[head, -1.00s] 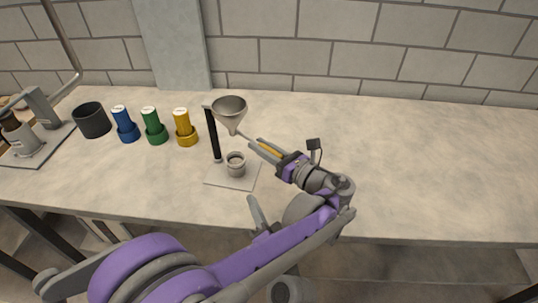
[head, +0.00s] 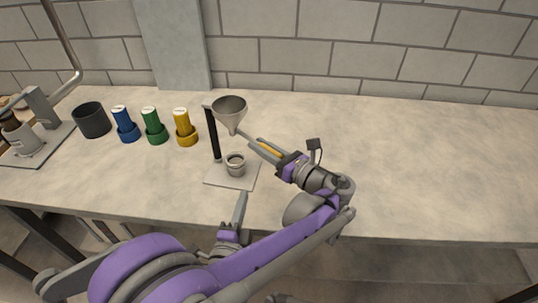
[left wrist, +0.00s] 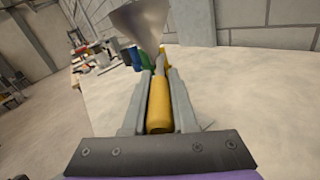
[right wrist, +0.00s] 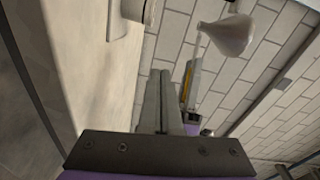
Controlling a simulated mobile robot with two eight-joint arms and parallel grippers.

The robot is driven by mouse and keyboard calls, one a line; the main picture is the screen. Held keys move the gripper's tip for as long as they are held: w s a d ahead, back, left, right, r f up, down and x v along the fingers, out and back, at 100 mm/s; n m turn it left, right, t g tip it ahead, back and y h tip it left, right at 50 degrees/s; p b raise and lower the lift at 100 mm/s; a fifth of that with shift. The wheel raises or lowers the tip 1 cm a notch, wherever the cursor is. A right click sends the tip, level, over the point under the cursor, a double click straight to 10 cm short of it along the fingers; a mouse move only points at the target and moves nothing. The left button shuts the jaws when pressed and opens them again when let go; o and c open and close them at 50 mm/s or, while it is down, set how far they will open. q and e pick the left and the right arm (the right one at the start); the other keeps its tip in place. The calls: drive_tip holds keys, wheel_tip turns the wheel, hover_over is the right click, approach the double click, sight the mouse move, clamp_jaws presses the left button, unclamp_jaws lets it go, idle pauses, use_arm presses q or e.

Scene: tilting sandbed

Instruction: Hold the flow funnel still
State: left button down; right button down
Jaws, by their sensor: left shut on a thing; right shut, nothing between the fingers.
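The grey metal flow funnel (head: 230,112) is held upright above a small grey cup (head: 235,164), apart from it. My left gripper (head: 252,142) is at the right of the funnel, shut on a yellow handle (left wrist: 159,105). A thin rod runs from the handle towards the funnel (left wrist: 140,22). The funnel (right wrist: 230,38) also shows in the right wrist view. My right gripper (head: 242,194) is shut and empty, in front of the cup's plate near the bench's front edge.
The cup stands on a pale plate (head: 217,178) with a black post (head: 213,135). Yellow (head: 184,127), green (head: 153,126) and blue (head: 125,124) containers and a dark cup (head: 92,120) stand to the left. The bench (head: 430,165) is clear at right.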

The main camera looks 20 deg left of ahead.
drive_tip(key=w+d+r, duration=0.2)
drive_tip(key=w+r, duration=0.3)
drive_tip(key=w, duration=0.1)
drive_tip(key=shift+w+d, duration=0.35)
drive_tip(key=shift+w, duration=0.05)
idle(1.9)
drive_tip(key=shift+w+d+r, duration=0.15)
drive_tip(key=shift+w+r, duration=0.05)
drive_tip(key=shift+w, duration=0.15)
